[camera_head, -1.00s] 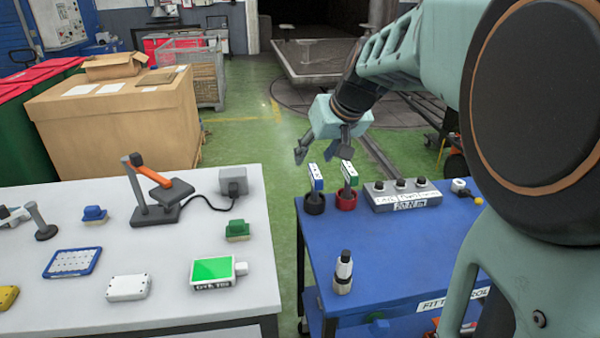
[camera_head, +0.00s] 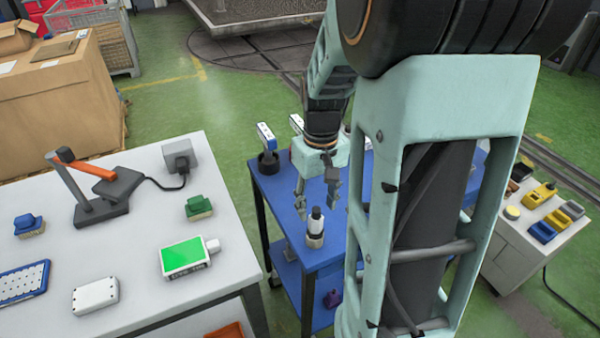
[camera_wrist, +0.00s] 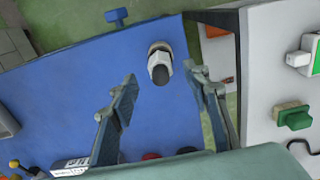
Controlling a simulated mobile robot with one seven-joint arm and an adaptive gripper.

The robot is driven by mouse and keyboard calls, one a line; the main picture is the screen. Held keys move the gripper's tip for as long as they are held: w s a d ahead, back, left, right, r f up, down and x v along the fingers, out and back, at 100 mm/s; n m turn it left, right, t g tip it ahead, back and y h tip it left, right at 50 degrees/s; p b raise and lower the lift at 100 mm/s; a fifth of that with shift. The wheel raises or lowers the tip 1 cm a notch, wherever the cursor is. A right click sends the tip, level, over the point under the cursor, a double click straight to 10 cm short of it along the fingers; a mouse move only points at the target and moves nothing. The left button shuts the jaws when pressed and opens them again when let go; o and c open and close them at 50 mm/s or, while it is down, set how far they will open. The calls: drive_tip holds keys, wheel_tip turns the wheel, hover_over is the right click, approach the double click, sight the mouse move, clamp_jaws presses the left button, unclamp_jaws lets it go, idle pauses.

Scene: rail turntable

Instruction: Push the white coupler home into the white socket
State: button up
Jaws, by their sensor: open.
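A small upright stack stands near the front edge of the blue table. It has a dark cap, a white coupler (camera_head: 316,226) body and a pale lower part, which looks like the white socket (camera_head: 315,241); I cannot tell how deep the coupler sits. In the wrist view the white coupler (camera_wrist: 159,58) shows from above, its dark end towards me. My gripper (camera_head: 316,207) is open, pointing down just above and around the stack's top. In the wrist view my gripper (camera_wrist: 158,72) has its fingers spread either side of it, apart from it and empty.
The blue table (camera_head: 275,193) also holds a blue-and-white tool in a black holder (camera_head: 267,160) at the back. The grey table (camera_head: 140,240) at left holds a green-screen device (camera_head: 184,258) and a white box (camera_head: 95,297). A gap separates the tables.

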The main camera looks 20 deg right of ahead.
sight(316, 220)
wheel_tip(316, 220, down, 6)
drive_tip(key=shift+f, duration=0.25)
drive_tip(key=shift+w+r, duration=0.1)
clamp_jaws()
idle(0.5)
